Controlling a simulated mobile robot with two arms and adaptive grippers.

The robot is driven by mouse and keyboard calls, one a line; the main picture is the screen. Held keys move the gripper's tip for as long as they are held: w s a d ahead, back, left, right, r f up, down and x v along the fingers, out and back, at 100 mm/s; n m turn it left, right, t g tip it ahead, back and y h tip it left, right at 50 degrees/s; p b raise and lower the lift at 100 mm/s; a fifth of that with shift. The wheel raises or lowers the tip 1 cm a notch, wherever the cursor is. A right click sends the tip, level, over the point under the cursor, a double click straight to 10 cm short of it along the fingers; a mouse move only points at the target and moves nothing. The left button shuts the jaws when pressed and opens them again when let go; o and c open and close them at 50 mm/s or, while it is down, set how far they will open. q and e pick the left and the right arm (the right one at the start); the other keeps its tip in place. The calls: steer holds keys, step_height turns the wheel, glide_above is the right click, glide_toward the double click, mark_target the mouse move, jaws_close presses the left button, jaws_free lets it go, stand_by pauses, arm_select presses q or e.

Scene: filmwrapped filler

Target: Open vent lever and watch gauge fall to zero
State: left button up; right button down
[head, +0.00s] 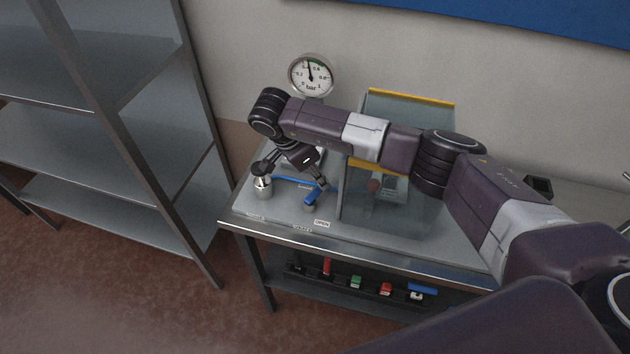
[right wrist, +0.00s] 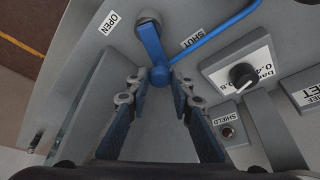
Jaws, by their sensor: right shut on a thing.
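The vent lever (head: 312,196) is blue and sits on the grey bench top. The gauge (head: 311,75) on the wall is white and marked in bar. Its needle points nearly straight up, well off zero. My left gripper is not in view.
A clear shield (head: 390,215) with yellow edging stands right of the lever, under my right arm. A knob (right wrist: 243,74) is on a plate. Metal shelves (head: 110,140) stand left.

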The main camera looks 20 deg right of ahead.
steer(key=m+b, duration=0.1)
steer(key=m+g+b, duration=0.1)
steer(key=s+m+b, duration=0.1)
steer(key=shift+d+f+m+g, duration=0.2)
steer(key=shift+d+m+g, duration=0.1)
steer(key=shift+d+m, duration=0.1)
steer(key=m+b, duration=0.1)
steer(key=s+m+g+b, duration=0.1)
steer(key=m, duration=0.1)
steer(key=m+b, duration=0.1)
steer(key=shift+s+r+m+g+y, duration=0.1)
steer(key=shift+s+m+g+y, duration=0.2)
steer(key=shift+s, duration=0.1)
steer(key=shift+s+m+g+y+b, duration=0.3)
steer(key=shift+s+m+g+b, duration=0.1)
steer(key=shift+m, duration=0.8)
steer(key=shift+s+a+r+m+y+b, duration=0.15)
steer(key=shift+s+m+y, duration=0.1)
steer(key=shift+m, duration=0.4)
steer(key=shift+s+a+f+m+y+b, duration=0.15)
steer(key=shift+s+m+y, duration=0.1)
steer(key=shift+m, duration=0.4)
steer(key=shift+r+g, duration=0.1)
steer(key=shift+g, duration=0.2)
steer(key=c, duration=1.7)
jaws_free()
steer(key=shift+w, duration=0.1)
